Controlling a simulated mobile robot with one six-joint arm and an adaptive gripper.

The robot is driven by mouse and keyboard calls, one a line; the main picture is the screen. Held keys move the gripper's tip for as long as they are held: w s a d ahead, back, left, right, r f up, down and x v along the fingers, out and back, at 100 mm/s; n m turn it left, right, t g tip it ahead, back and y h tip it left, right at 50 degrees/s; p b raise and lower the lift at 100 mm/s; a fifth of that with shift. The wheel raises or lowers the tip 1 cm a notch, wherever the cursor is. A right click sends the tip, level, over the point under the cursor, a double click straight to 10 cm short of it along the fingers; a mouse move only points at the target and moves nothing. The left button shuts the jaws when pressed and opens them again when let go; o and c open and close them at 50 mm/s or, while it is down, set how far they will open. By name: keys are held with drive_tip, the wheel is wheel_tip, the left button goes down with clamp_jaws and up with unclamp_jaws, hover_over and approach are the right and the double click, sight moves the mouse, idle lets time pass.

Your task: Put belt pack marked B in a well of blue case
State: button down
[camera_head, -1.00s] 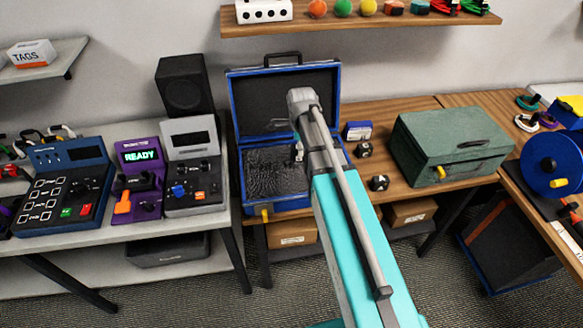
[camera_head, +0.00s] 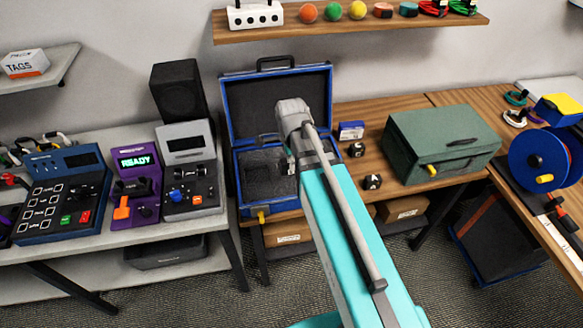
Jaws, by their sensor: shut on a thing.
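The blue case (camera_head: 237,185) stands open on the wooden table, its lid raised at the back. Dark foam (camera_head: 262,180) fills its base; its wells are hard to make out. My arm reaches over the right part of the case and hides some of the foam. My gripper (camera_head: 290,164) shows only as a small part left of the arm, above the foam. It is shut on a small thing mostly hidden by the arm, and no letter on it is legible. Two small dark blocks with white marks, a rear one (camera_head: 356,150) and a front one (camera_head: 372,182), sit right of the case.
A blue and white box (camera_head: 351,131) stands right of the case. A green toolbox (camera_head: 441,143) is farther right, with a blue reel (camera_head: 538,161) beyond. Consoles, one purple (camera_head: 135,188), stand on the left bench. A black speaker (camera_head: 179,91) stands behind them. A shelf (camera_head: 345,23) hangs above.

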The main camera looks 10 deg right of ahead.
drive_tip(key=shift+n, duration=0.4)
drive_tip(key=s, duration=0.1)
drive_tip(key=s+r+p, duration=0.1)
drive_tip(key=s, duration=0.1)
drive_tip(key=s+a+r, duration=0.1)
drive_tip(key=s, duration=0.1)
drive_tip(key=shift+r, duration=0.15)
drive_tip(key=shift+w, duration=0.1)
drive_tip(key=shift+w+d+f+b, duration=0.45)
drive_tip(key=shift+w+f+b, duration=1.05)
drive_tip(key=shift+w, duration=0.65)
drive_tip(key=shift+w+d+f+b, duration=0.5)
drive_tip(key=shift+w+f+b, duration=0.95)
drive_tip(key=shift+w, duration=0.7)
drive_tip(key=shift+w+d+f+b, duration=0.45)
drive_tip(key=shift+w+f+b, duration=1.05)
drive_tip(key=shift+w, duration=0.65)
drive_tip(key=shift+f, duration=0.1)
drive_tip(key=shift+w+d+f+b, duration=0.1)
drive_tip(key=shift+w+f+b, duration=0.4)
drive_tip(key=shift+f, duration=0.2)
drive_tip(key=shift+s+f+b, duration=0.15)
drive_tip(key=shift+f+b, duration=1.15)
drive_tip(key=shift+b, duration=0.1)
